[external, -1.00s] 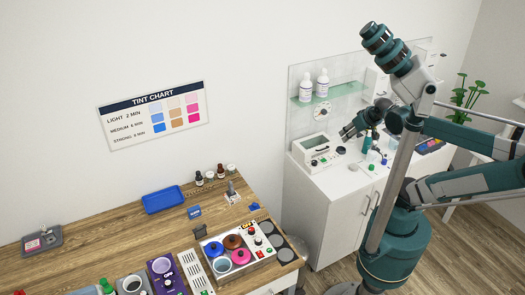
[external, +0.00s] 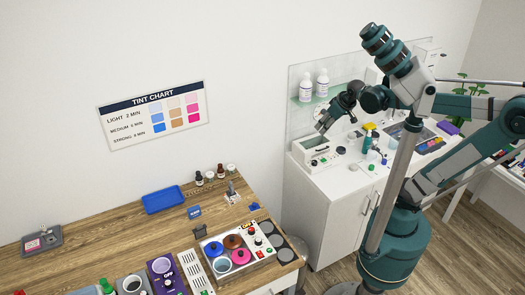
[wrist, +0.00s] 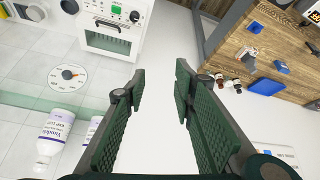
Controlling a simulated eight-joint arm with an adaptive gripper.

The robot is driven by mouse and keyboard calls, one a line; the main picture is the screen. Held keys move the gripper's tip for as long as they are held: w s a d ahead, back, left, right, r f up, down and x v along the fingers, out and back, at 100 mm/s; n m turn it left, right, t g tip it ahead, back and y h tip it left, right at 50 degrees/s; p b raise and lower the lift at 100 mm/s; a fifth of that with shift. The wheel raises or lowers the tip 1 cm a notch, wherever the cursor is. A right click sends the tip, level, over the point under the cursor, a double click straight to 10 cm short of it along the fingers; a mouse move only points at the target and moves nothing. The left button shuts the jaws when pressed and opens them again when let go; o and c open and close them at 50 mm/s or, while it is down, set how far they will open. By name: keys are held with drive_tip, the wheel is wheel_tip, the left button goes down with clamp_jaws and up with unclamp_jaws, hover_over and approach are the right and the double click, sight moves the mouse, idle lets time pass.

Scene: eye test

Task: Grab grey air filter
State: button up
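I cannot make out a thing that is clearly a grey air filter in either view. My gripper (external: 323,126) is above the white device (external: 317,151) on the white cabinet. In the wrist view my gripper (wrist: 158,92) is open, with its two dark green fingers apart and nothing between them. The white device (wrist: 112,42), with its knob, green button and front handle, lies beyond the fingertips there. A small dark grey piece (external: 200,231) and an upright metallic piece (external: 231,189) stand on the wooden table; I cannot tell whether either is a filter.
A glass shelf (external: 310,101) with two white bottles is on the wall close to my gripper. Small bottles and a green spray bottle (external: 368,137) crowd the cabinet top. The wooden table (external: 105,222) holds a blue tray (external: 164,199) and has bare room at its left.

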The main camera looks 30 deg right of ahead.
drive_tip(key=w+a+f+n+g, duration=0.15)
drive_tip(key=w+a, duration=0.25)
drive_tip(key=a, duration=0.5)
drive_tip(key=w+a+r+n+g, duration=0.1)
drive_tip(key=w+a+n, duration=0.3)
drive_tip(key=a, duration=0.5)
drive_tip(key=n+g+h+b, duration=0.1)
drive_tip(key=n+g, duration=0.2)
drive_tip(key=n, duration=0.7)
hover_over(199, 226)
drive_tip(key=f, duration=1.6)
drive_tip(key=w+f, duration=0.1)
drive_tip(key=f, duration=0.8)
drive_tip(key=shift+d+f, duration=0.1)
drive_tip(key=shift+d, duration=0.2)
drive_tip(key=shift+s+a+f, duration=0.3)
drive_tip(key=shift+s+a, duration=0.05)
drive_tip(key=shift+f, duration=1.3)
